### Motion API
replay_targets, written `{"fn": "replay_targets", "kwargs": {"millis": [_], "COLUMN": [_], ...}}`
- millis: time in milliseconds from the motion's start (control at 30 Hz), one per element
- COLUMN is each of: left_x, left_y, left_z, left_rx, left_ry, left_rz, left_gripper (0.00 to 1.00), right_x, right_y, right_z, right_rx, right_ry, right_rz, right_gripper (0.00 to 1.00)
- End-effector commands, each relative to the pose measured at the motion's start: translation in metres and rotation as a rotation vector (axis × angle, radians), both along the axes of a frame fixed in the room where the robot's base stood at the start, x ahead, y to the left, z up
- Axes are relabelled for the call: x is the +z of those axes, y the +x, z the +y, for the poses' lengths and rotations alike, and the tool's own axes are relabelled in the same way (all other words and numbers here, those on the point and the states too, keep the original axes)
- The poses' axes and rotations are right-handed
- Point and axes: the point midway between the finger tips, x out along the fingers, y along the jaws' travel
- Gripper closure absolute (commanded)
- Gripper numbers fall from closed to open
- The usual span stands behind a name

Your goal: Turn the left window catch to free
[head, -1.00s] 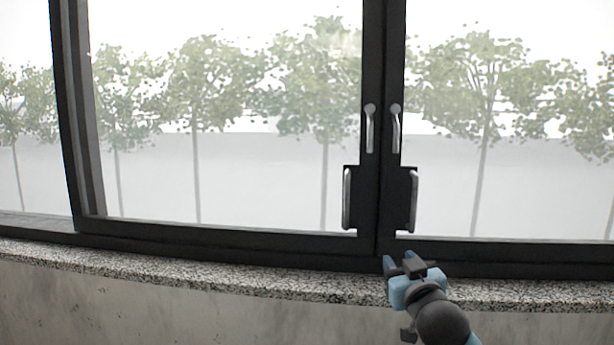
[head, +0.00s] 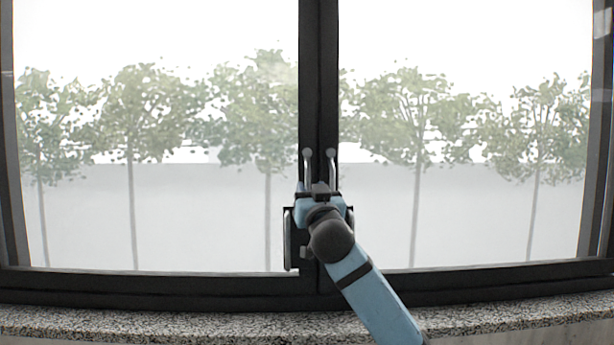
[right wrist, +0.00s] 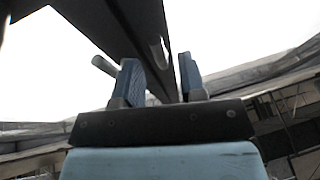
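The left window catch (head: 307,167) is a short silver lever on the dark middle stile. It hangs down from its knob, and its lower end is hidden behind my right gripper. My right gripper (head: 320,188) is raised in front of the stile, overlapping the lower ends of both catches. In the right wrist view its two blue fingers (right wrist: 160,78) stand apart, with the dark frame between and beyond them. A grey rod end (right wrist: 104,66) shows just outside the left finger; I cannot tell which catch or handle it is. Contact cannot be told. My left gripper is not in view.
The right catch (head: 332,168) hangs close beside the left one. Silver pull handles on dark plates sit below, the left one (head: 288,240) clear and the right one partly hidden by my arm. A speckled stone sill (head: 150,322) runs along the bottom.

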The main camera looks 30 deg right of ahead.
Motion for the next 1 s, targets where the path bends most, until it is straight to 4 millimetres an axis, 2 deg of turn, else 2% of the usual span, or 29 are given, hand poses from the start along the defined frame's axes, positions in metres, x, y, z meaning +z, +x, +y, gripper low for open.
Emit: {"fn": "replay_targets", "kwargs": {"millis": [33, 233, 600, 633, 767, 800, 1000], "left_x": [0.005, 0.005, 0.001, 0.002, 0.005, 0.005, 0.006], "left_y": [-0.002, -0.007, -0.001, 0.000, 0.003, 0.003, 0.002], "left_z": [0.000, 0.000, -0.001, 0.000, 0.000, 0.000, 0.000], "left_rx": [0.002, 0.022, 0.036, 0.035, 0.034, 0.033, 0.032], "left_ry": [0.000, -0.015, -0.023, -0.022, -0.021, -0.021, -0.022], "left_rz": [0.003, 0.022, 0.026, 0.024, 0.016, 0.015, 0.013], "left_gripper": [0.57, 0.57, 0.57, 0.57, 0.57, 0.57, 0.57], "right_x": [0.007, 0.013, 0.014, 0.014, 0.013, 0.013, 0.013], "right_y": [0.008, 0.027, 0.032, 0.032, 0.032, 0.032, 0.032], "right_z": [-0.004, -0.010, -0.012, -0.012, -0.012, -0.012, -0.012], "right_rx": [-0.003, -0.003, 0.000, 0.000, -0.001, -0.001, -0.001], "right_ry": [-0.002, -0.001, -0.001, -0.001, -0.001, -0.001, 0.001], "right_rz": [0.002, 0.001, 0.000, 0.000, 0.000, 0.000, 0.000], "right_gripper": [0.62, 0.62, 0.62, 0.67, 0.97, 1.00, 1.00]}}
